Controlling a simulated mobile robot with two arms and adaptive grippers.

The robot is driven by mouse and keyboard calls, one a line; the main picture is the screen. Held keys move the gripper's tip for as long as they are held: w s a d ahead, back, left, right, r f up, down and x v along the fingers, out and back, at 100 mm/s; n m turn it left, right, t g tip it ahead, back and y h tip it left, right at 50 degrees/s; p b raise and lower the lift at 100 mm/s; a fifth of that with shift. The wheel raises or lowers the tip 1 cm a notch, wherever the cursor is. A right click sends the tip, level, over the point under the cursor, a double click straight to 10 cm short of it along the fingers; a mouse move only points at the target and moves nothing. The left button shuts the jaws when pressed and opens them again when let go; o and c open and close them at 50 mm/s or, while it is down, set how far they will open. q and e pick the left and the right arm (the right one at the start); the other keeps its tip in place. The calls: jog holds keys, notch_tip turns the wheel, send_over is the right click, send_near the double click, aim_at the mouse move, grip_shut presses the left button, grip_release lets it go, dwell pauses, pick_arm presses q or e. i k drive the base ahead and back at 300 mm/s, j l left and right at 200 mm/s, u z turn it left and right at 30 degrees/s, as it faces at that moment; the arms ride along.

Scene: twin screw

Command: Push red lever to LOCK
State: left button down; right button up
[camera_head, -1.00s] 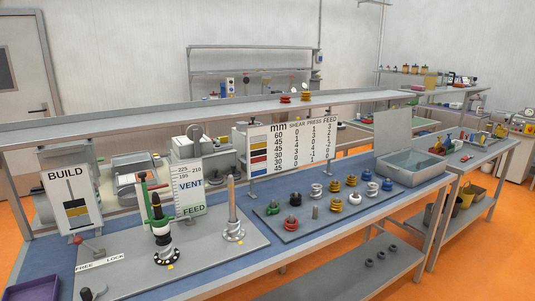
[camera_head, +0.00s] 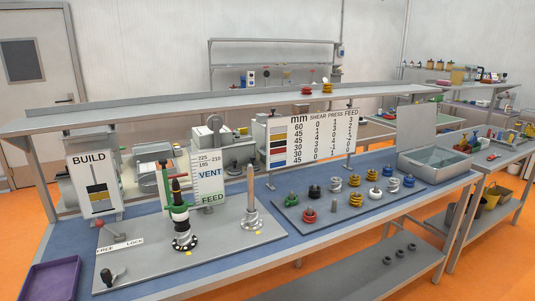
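The red lever (camera_head: 101,223) is small and sits at the back left of the grey base plate (camera_head: 150,263) on the bench. Its red knob points to the left, towards the FREE side of the white FREE / LOCK label (camera_head: 120,246) just in front of it. LOCK is the right-hand word. A black screw stack with a green clamp (camera_head: 181,215) stands right of the lever. Neither of my grippers shows in this view.
A black knob (camera_head: 108,275) stands at the plate's front left, near a purple tray (camera_head: 50,280). The BUILD sign (camera_head: 93,184) stands behind the lever. A grey post (camera_head: 251,200) and a board with several coloured springs (camera_head: 330,220) lie farther right.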

aim_at(99, 223)
jog(key=u, duration=1.3)
jog(key=i+j+u, duration=0.25)
jog(key=j, duration=0.25)
jog(key=i, duration=0.1)
